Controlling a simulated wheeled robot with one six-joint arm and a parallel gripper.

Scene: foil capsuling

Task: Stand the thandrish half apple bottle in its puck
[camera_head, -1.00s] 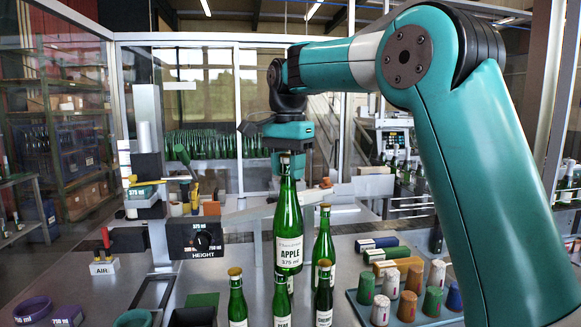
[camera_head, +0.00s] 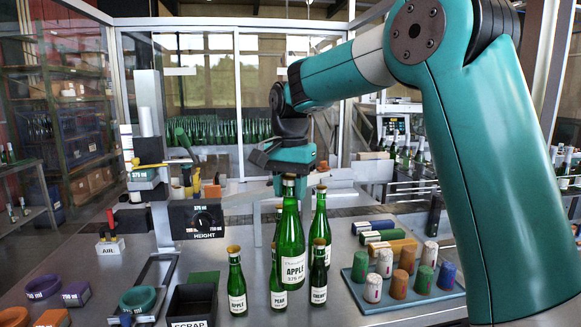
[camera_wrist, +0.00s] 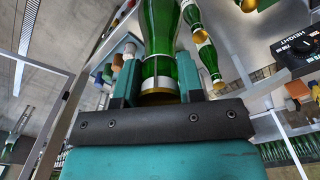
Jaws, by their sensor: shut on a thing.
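The green half apple bottle (camera_head: 292,245), labelled APPLE 375 ml, hangs upright below my gripper (camera_head: 290,172). The gripper is shut on its neck near the cork. In the wrist view, the bottle (camera_wrist: 160,40) lies between the gripper's fingers (camera_wrist: 157,95). Its base shows low among the other bottles; I cannot tell whether it touches the table. A green ring-shaped puck (camera_head: 138,298) is at the front left of the table, left of the bottle.
Small apple (camera_head: 237,288), pear (camera_head: 278,285) and cherry (camera_head: 318,280) bottles stand close around the held bottle, with a taller one (camera_head: 320,225) behind. A black scrap bin (camera_head: 192,303) lies left. A tray (camera_head: 355,292) of capsules is right. The height-dial machine (camera_head: 195,220) stands at left.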

